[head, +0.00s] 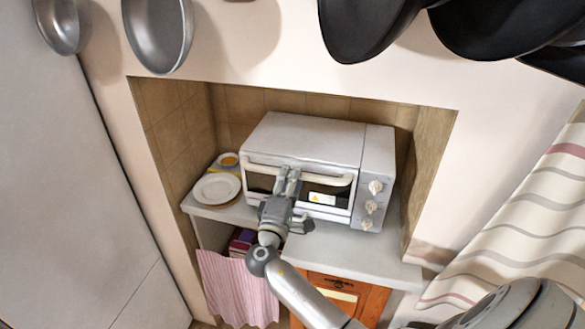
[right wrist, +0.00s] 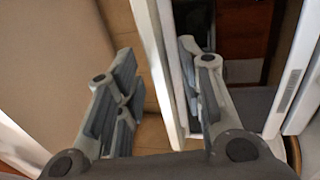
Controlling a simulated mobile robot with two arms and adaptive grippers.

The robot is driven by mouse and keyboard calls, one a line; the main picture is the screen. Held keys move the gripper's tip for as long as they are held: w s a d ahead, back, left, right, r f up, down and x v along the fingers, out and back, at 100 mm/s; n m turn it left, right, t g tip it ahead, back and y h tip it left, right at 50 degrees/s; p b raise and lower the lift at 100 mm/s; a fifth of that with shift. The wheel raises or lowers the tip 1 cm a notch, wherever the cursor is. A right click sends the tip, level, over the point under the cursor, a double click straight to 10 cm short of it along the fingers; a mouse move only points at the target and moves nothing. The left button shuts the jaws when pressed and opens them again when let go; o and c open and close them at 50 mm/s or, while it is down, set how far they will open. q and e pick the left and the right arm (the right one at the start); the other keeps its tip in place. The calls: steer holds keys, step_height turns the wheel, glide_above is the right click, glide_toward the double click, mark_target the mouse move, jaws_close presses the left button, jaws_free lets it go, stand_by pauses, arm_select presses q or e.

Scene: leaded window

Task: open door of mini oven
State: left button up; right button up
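The white mini oven (head: 310,140) stands in a tiled niche, with three knobs on its right side. Its front door has a dark window and a pale handle (head: 335,180) along its top. My right gripper (head: 288,174) is at the handle, left of its middle, and hides part of the door. In the right wrist view its two fingers (right wrist: 157,62) are spread apart, with a white edge of the oven (right wrist: 160,65) showing between them. I cannot tell whether the fingers touch the handle. The door looks shut or nearly so. My left gripper is not in view.
A white plate (head: 217,188) and a small yellow cup (head: 229,160) stand left of the oven on the pale counter (head: 345,249). Pans (head: 365,25) hang above the niche. A striped curtain (head: 530,215) hangs at the right. The counter front is clear.

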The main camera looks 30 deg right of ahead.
steer(key=shift+x, duration=1.15)
jaws_close()
